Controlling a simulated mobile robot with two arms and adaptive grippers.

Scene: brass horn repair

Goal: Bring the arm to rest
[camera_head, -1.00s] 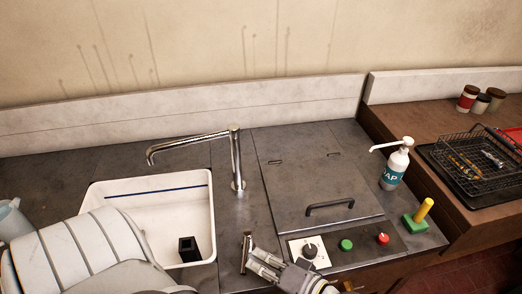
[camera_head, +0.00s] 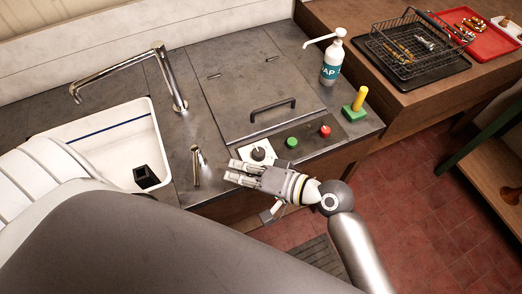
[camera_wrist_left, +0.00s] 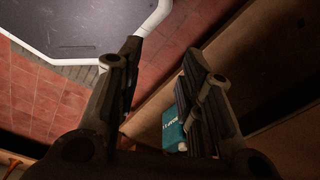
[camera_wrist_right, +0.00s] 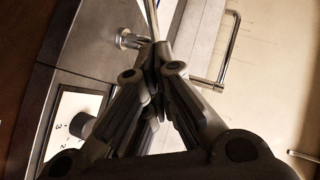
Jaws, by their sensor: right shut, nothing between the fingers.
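My right gripper (camera_head: 230,171) is over the front edge of the counter, beside the white dial panel. Its arm comes up from the lower right. Its fingers are together and empty, and in the right wrist view the fingertips (camera_wrist_right: 155,60) meet. My left gripper (camera_wrist_left: 162,55) shows only in the left wrist view. Its fingers are apart with nothing between them, above the floor and a brown wooden surface.
A short metal lever (camera_head: 197,165) stands just left of the right fingertips. Close by are the dial (camera_head: 258,154), a green button (camera_head: 292,143) and a red button (camera_head: 325,131). A tall faucet (camera_head: 170,80), sink (camera_head: 105,135) and soap bottle (camera_head: 331,63) stand farther back. The red floor (camera_head: 400,205) is clear at right.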

